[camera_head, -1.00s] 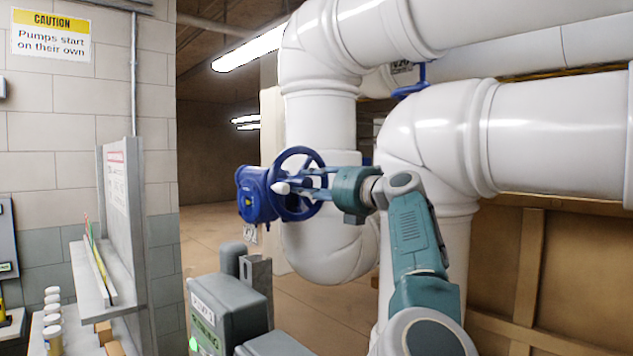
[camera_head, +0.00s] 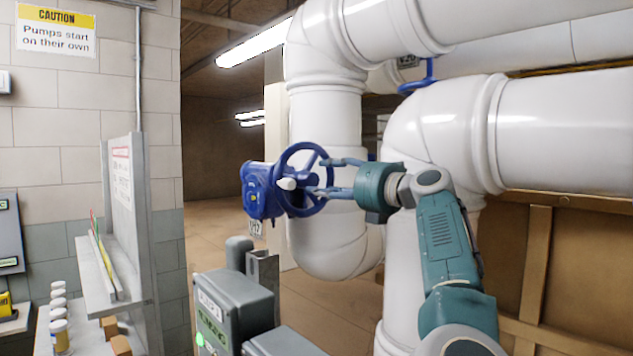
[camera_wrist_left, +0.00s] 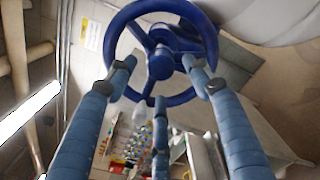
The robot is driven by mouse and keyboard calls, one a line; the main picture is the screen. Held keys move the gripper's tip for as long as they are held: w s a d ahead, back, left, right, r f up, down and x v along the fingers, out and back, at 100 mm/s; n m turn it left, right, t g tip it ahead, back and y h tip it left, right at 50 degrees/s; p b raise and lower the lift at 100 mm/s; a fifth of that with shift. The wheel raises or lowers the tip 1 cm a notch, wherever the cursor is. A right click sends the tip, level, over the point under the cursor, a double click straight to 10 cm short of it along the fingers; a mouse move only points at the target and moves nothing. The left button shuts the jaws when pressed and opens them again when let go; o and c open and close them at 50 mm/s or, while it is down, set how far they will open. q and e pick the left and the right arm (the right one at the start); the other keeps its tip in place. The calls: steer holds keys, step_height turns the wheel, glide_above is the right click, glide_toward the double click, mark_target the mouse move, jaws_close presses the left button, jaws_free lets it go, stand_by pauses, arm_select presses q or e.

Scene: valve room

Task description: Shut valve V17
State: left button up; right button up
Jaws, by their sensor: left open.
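A blue valve with a spoked handwheel (camera_head: 303,149) and a blue gearbox body (camera_head: 262,190) stands in front of the white pipe. A pale knob (camera_head: 288,184) shows at the wheel. A small tag (camera_head: 256,229) hangs below the body; its lettering is too small to read surely. My left gripper (camera_head: 322,177) is open, its fingers spread and pointing at the wheel from the right. In the left wrist view the handwheel (camera_wrist_left: 161,99) lies straight ahead, with the fingertips overlapping its rim; I cannot tell whether they touch. My right gripper is not in view.
A second blue handwheel (camera_head: 417,82) sits higher up among large white pipes (camera_head: 570,135). A grey pump control box (camera_head: 233,310) stands below the valve. A shelf panel (camera_head: 122,215) with several small jars is at the left. Open floor (camera_head: 215,230) shows behind.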

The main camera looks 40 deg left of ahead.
arm_select(q)
steer(key=d, duration=0.7)
steer(key=shift+s, duration=0.35)
